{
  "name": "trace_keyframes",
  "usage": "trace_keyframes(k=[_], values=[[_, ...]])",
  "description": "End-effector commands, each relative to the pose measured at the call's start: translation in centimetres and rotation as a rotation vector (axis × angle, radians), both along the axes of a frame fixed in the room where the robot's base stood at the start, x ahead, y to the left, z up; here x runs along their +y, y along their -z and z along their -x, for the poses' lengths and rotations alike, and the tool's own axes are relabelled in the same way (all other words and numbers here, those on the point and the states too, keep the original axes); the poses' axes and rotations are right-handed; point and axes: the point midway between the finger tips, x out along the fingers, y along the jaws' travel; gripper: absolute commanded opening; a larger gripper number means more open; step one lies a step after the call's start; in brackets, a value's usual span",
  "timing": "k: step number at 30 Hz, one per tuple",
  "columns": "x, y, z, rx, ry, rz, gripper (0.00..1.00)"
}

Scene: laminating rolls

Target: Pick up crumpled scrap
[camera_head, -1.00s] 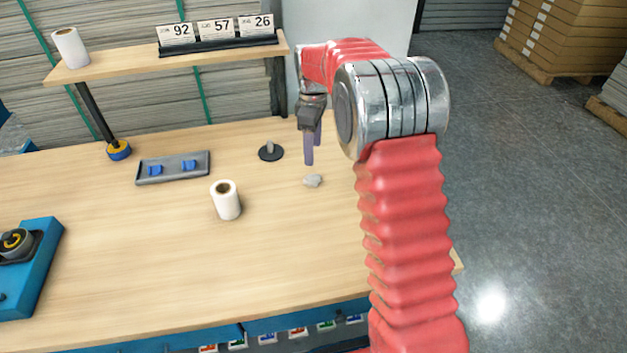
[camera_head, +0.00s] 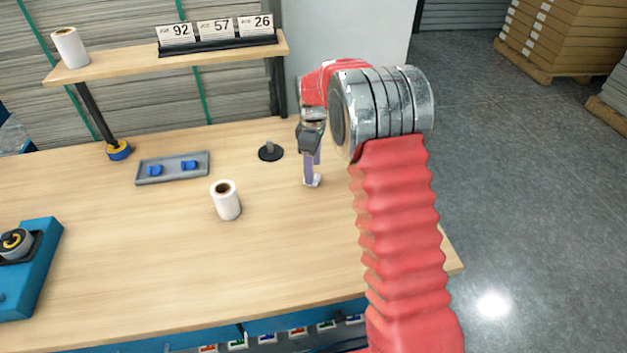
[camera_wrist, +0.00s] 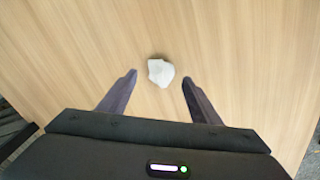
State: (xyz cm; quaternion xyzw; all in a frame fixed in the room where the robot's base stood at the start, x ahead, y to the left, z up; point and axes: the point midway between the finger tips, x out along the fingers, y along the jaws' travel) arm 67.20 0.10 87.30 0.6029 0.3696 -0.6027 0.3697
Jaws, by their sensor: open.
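The crumpled scrap is a small whitish lump on the wooden table. In the wrist view the scrap (camera_wrist: 161,72) lies between and slightly beyond the tips of my gripper (camera_wrist: 159,76), whose two dark fingers are spread apart with bare wood between them. In the head view my gripper (camera_head: 312,176) points down at the table, and the scrap (camera_head: 316,182) shows beside the fingertips, partly hidden by them. I cannot tell whether a finger touches it.
A white roll (camera_head: 226,200) stands left of my gripper. A shelf (camera_head: 170,58) holds another roll and number cards. The front middle of the table (camera_head: 240,275) is clear.

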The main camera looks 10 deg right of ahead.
Motion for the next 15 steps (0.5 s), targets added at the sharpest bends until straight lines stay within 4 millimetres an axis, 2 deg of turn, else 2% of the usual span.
trace_keyframes(k=[6,15], values=[[0.0,3.0,0.1,0.003,0.000,0.000,0.58],[0.0,3.6,0.1,0.000,0.000,0.000,0.58]])
